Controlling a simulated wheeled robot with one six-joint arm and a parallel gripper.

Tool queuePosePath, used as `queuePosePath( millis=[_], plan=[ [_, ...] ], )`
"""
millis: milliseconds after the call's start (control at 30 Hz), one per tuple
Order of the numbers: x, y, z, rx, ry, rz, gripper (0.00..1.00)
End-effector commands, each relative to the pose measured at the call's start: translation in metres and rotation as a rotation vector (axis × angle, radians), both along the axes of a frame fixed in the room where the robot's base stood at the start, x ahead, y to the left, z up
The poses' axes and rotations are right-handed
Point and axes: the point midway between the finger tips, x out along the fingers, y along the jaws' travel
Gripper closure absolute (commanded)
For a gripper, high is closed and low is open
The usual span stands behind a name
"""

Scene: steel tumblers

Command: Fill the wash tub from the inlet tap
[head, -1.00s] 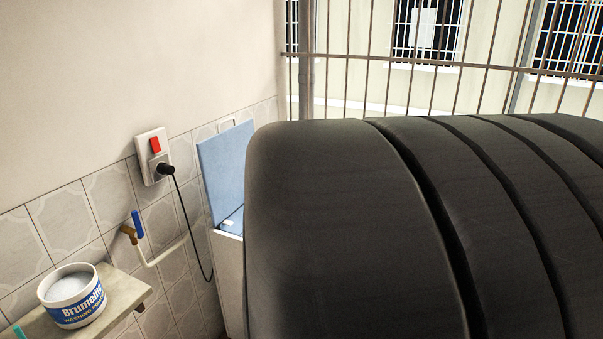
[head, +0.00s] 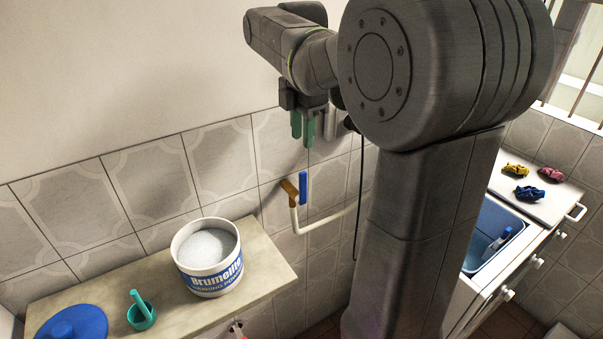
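The inlet tap (head: 289,188) is brass with an upright blue lever (head: 303,188), on the tiled wall in the middle of the head view. A pale hose (head: 330,222) runs from it to the right, behind my arm. The wash tub (head: 485,222) is the blue-lined basin of a white machine at the right, partly hidden by my arm. I cannot tell whether water is in it. My gripper (head: 303,128), with green fingers pointing down, appears above the tap lever, apart from it in the picture. The fingers look close together, but their opening is unclear and nothing shows between them.
A ledge (head: 270,262) at the left holds a Brumelite powder tub (head: 209,258), a teal scoop cup (head: 141,314) and a blue lid (head: 72,324). Small coloured cloths (head: 530,193) lie on the white machine top. A dark cord hangs by the wall. My arm covers the centre right.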

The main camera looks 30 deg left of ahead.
Motion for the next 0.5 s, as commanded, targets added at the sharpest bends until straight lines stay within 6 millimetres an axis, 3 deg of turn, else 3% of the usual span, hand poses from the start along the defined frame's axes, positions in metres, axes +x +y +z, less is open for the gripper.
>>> queuePosePath(
  millis=[500],
  plan=[
    [0.0,-0.002,-0.103,-0.003,0.003,-0.005,0.69]
  ],
)
